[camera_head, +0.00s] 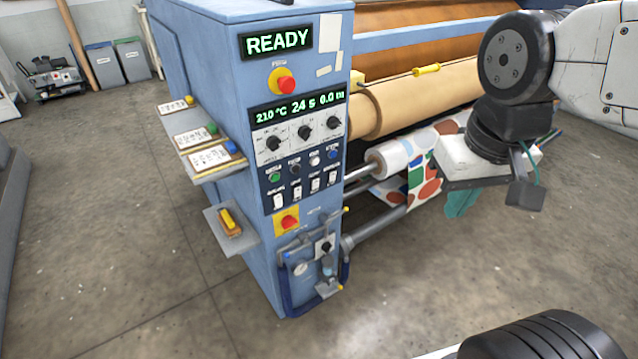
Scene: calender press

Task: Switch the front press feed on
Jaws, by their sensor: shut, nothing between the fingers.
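The blue press cabinet (225,130) stands left of centre, with its control panel facing me. Its green display (279,40) reads READY. Below the dials is a row of coloured buttons: a green button (274,177), a dark one, a white one and a blue button (333,153). Under them is a row of small white switches (297,194). Their labels are too small to read, so I cannot tell which is the front feed or how it is set. My gripper (462,203) is shut and empty, right of the panel and apart from it, partly hidden by its own body.
Red stop knobs (286,84) sit on yellow plates. Rollers (400,112) and printed fabric (425,185) lie behind my gripper. The floor in front is clear.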

